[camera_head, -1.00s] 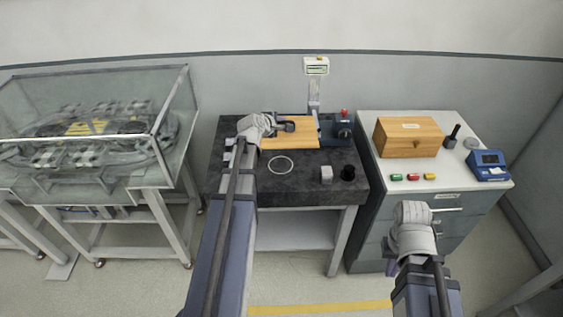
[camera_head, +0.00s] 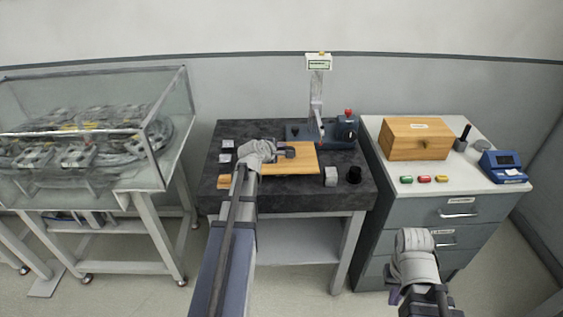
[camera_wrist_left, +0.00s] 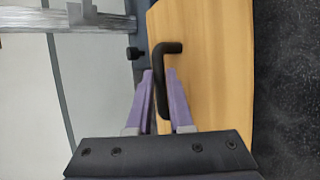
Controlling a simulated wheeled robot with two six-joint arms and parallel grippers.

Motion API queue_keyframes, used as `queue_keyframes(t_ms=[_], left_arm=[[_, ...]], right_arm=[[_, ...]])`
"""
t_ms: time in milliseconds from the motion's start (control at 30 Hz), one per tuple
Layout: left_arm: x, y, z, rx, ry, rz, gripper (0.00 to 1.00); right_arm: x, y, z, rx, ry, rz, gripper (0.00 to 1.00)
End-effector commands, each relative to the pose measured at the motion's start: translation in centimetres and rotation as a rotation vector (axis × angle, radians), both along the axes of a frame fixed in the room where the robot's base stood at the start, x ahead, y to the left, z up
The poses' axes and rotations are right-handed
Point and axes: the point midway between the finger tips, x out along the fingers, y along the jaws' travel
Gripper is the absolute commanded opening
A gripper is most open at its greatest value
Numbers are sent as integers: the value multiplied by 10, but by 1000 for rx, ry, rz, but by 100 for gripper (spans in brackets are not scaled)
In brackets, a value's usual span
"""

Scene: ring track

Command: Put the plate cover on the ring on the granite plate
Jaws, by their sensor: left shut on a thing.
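The plate cover (camera_head: 303,163) is a flat wooden board with a black handle (camera_head: 288,152); it lies over the middle and left front of the dark granite plate (camera_head: 232,138). My left gripper (camera_head: 279,153) is shut on the handle. The left wrist view shows its purple fingers (camera_wrist_left: 161,98) on either side of the black handle (camera_wrist_left: 166,72) above the board (camera_wrist_left: 215,80). I cannot tell whether the board touches the granite. The ring is not visible, hidden by the board or my arm. My right gripper (camera_head: 394,296) is mostly hidden beneath its wrist, before the drawer cabinet.
A gauge stand (camera_head: 317,100) is at the back of the granite plate. A silver block (camera_head: 330,176) and a black cylinder (camera_head: 354,175) stand right of the board. A wooden box (camera_head: 417,139) sits on the cabinet (camera_head: 460,185). A glass case (camera_head: 90,130) stands left.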

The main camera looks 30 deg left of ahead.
Motion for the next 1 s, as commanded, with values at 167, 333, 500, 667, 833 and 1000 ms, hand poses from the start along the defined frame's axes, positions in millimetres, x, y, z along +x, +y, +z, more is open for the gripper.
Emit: queue_keyframes(t_ms=[167, 333, 500, 667, 833, 1000], left_arm=[[0, 0, -25, 0, -1, 0, 0], [0, 0, -44, 0, -1, 0, 0], [0, 0, -42, 0, -1, 0, 0], [0, 0, -43, 0, -1, 0, 0], [0, 0, -45, 0, 0, 0, 25], [0, 0, -45, 0, 0, 0, 44]], right_arm=[[0, 0, -25, 0, 0, 0, 0], [0, 0, -44, 0, 0, 0, 0], [0, 0, -42, 0, 0, 0, 0], [0, 0, -43, 0, 0, 0, 0], [0, 0, -45, 0, 0, 0, 0], [0, 0, -45, 0, 0, 0, 0]])
